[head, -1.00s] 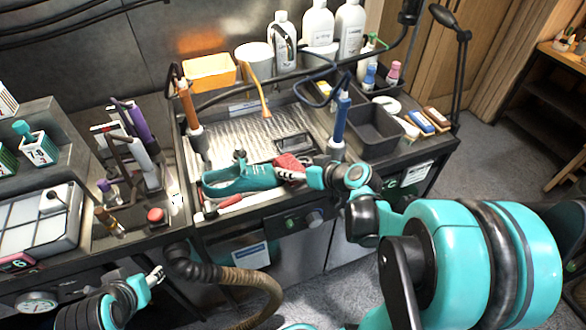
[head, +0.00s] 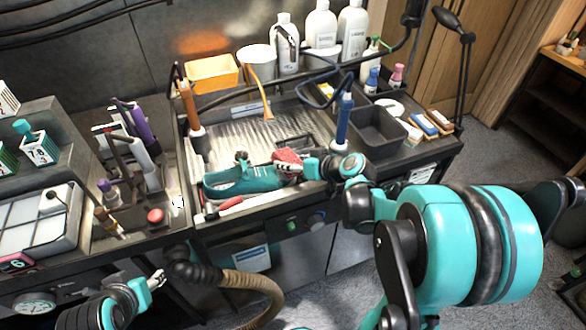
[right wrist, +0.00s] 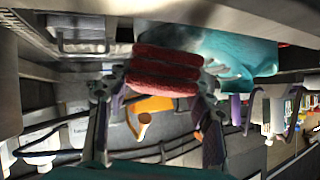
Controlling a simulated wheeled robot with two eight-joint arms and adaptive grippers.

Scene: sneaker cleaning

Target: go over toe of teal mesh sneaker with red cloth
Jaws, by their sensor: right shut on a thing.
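The teal mesh sneaker (head: 240,182) lies in the metal sink tray (head: 240,135) near its front edge. Its toe is at the right, beside my right gripper. My right gripper (head: 287,165) is shut on the folded red cloth (head: 286,155). In the right wrist view the red cloth (right wrist: 165,72) sits between the two fingertips, right against the sneaker (right wrist: 235,55); whether it presses on the toe I cannot tell for sure. My left gripper (head: 157,278) is low at the left, in front of the bench and away from the sneaker; its fingers are too small to read.
A red-handled brush (head: 230,203) lies along the tray's front edge. Blue (head: 343,120) and orange (head: 188,105) upright tools stand at the tray's sides. A dark bin (head: 378,128) is to the right, and bottles (head: 320,28) stand behind.

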